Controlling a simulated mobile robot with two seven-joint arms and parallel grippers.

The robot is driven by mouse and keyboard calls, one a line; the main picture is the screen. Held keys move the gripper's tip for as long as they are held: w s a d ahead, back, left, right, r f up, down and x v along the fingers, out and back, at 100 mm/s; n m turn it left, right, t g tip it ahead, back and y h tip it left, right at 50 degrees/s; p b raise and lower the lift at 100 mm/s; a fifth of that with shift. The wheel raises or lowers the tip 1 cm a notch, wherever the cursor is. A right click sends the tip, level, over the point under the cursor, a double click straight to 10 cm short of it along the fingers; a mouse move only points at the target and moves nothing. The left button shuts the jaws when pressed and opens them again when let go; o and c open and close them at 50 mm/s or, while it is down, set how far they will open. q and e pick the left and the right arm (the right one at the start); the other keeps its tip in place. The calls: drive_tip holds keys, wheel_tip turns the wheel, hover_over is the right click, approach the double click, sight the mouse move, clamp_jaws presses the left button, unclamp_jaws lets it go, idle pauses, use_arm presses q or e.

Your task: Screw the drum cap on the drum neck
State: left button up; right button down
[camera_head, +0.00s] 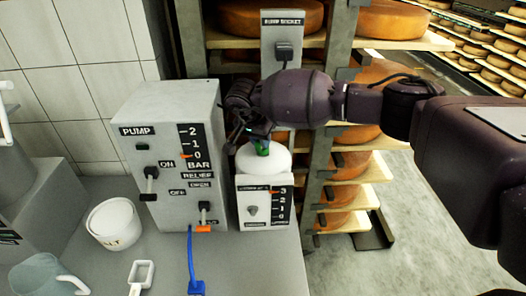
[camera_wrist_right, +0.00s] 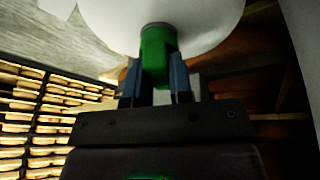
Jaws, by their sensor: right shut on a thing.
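The white drum (camera_head: 268,163) stands behind a small gauge box, right of the pump panel. The green drum cap (camera_head: 262,149) is at the top middle of the drum. My right gripper (camera_head: 259,140) reaches in from the right above the drum. In the right wrist view, its two blue fingers (camera_wrist_right: 158,78) are shut on the green cap (camera_wrist_right: 157,50). The cap's far end meets the white drum (camera_wrist_right: 205,18) there. The drum neck is hidden by the cap, so I cannot tell how deep the cap sits. My left gripper is out of view.
The grey pump panel (camera_head: 170,158) with levers and a scale stands close left of the drum. The gauge box (camera_head: 265,205) is in front. A white tub (camera_head: 113,224), a jug (camera_head: 45,276) and a blue hose (camera_head: 193,268) are on the counter. Cheese shelves (camera_head: 360,168) stand behind.

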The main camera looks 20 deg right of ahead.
drive_tip(key=c, duration=0.9)
unclamp_jaws()
drive_tip(key=shift+s+f, duration=0.35)
drive_tip(key=shift+f, duration=0.15)
drive_tip(key=shift+c, duration=0.2)
drive_tip(key=shift+w+f, duration=0.15)
drive_tip(key=shift+w, duration=0.25)
drive_tip(key=shift+s+r, duration=0.1)
drive_tip(key=shift+r, duration=0.3)
drive_tip(key=shift+a+r, duration=0.2)
drive_tip(key=shift+r, duration=0.3)
drive_tip(key=v, duration=0.9)
drive_tip(key=shift+r+p, duration=0.25)
drive_tip(key=shift+p, duration=0.1)
drive_tip(key=shift+c, duration=0.3)
